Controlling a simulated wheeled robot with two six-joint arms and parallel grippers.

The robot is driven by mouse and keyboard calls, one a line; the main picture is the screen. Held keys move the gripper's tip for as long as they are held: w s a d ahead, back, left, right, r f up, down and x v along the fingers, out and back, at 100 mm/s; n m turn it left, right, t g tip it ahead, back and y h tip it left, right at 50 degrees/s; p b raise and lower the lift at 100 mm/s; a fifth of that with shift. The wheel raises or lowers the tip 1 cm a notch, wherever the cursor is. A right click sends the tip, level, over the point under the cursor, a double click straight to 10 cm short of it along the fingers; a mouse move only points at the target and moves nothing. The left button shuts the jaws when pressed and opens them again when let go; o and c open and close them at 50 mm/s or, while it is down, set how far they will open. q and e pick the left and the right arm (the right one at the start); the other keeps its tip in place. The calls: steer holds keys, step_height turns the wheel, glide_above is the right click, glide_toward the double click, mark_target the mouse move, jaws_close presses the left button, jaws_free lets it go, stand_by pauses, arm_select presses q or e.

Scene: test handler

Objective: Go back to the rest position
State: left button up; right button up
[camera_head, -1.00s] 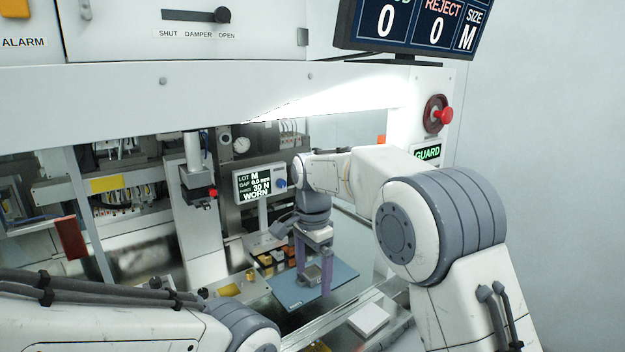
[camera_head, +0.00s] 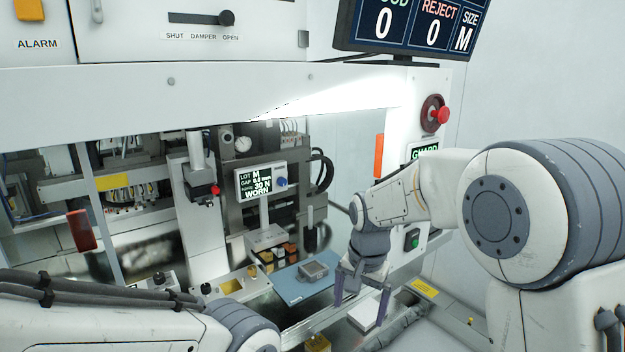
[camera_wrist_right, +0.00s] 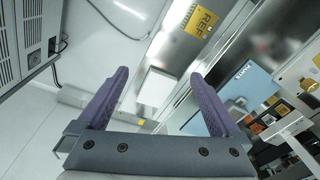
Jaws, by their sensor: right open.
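My right gripper (camera_head: 361,298) is open and empty, its two purple fingers pointing down in front of the machine's opening, right of the blue mat (camera_head: 291,289). In the right wrist view its fingers (camera_wrist_right: 160,78) stand apart with nothing held between them. A grey block-like part (camera_head: 313,271) lies on the mat, apart from the gripper. The mat also shows at the right of the wrist view (camera_wrist_right: 238,88). My left arm's link crosses the lower left of the head view; its gripper is out of view.
A white pad (camera_head: 364,314) sits just below the right gripper, and it also shows between the fingers in the wrist view (camera_wrist_right: 157,88). A post with a red-tipped head (camera_head: 201,184) and a small display (camera_head: 261,182) stand inside the machine. Open floor lies at front right.

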steer(key=s+d+f+n+t, duration=0.1)
steer(key=s+d+f+n, duration=0.2)
steer(key=s+d, duration=0.3)
steer(key=s+d+f+n, duration=0.3)
steer(key=s, duration=0.5)
steer(key=s+a+f+n+g+b, duration=0.2)
steer(key=s+a+n+b, duration=0.5)
steer(key=s+a, duration=0.6)
steer(key=shift+s+a+n+y+b, duration=0.2)
steer(key=shift+a+n+y+b, duration=0.15)
steer(key=shift+y+b, duration=0.1)
